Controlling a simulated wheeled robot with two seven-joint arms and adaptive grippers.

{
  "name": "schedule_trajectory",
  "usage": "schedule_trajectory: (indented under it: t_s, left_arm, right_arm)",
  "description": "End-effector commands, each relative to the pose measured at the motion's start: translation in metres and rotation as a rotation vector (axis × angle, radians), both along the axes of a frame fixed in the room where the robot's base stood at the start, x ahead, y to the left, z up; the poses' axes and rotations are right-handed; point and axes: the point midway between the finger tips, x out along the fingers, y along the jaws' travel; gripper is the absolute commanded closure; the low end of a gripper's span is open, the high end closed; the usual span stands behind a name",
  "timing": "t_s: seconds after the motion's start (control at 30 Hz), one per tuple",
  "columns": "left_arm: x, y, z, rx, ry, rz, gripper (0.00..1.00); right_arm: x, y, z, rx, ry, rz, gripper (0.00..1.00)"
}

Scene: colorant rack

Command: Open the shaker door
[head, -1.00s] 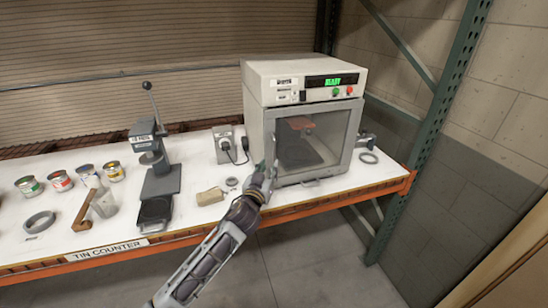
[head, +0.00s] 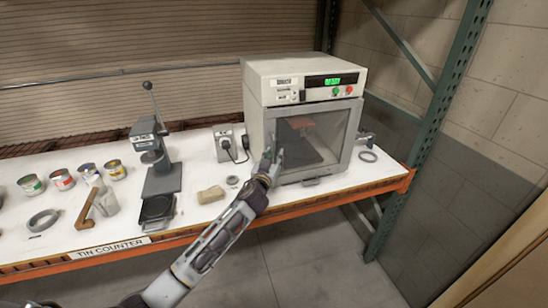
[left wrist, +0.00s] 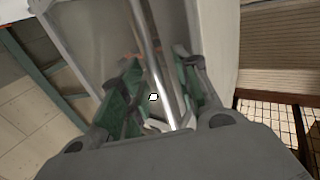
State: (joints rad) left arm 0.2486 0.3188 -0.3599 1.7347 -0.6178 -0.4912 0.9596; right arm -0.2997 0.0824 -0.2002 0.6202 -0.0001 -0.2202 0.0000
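The shaker (head: 300,68) is a white box-shaped cabinet at the back right of the counter. Its door (head: 341,150), a pale frame around a clear pane, looks shut. My left gripper (head: 272,160) is at the door's left side and hides part of that edge in the head view. In the left wrist view, a shiny bar handle (left wrist: 148,45) runs between the two green-padded fingers of the same gripper (left wrist: 160,95). The fingers stand apart on either side of the bar; a gap seems to show beside it. My right gripper is not in view.
A lever press (head: 160,180), several small tins (head: 62,180) and a grey ring (head: 42,220) stand on the white counter (head: 190,222) to the left. A tan block (head: 211,194) lies near the shaker. A green rack post (head: 425,130) rises at the right.

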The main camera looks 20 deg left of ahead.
Motion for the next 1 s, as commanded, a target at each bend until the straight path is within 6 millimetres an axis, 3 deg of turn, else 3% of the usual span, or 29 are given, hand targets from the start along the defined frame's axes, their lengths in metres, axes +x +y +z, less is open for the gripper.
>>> schedule_trajectory:
  t_s: [0.27, 0.53, 1.0]
  left_arm:
    - [0.0004, -0.0001, 0.0001, 0.000, 0.000, 0.000, 0.68]
    - [0.0003, -0.0001, 0.0001, -0.001, 0.000, 0.000, 1.00]
    - [0.0001, 0.0000, -0.0003, -0.001, 0.000, 0.004, 1.00]
  right_arm:
    - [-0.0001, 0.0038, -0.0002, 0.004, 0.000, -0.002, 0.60]
    - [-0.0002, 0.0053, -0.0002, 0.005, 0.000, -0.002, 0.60]
    - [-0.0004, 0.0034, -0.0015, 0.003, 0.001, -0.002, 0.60]
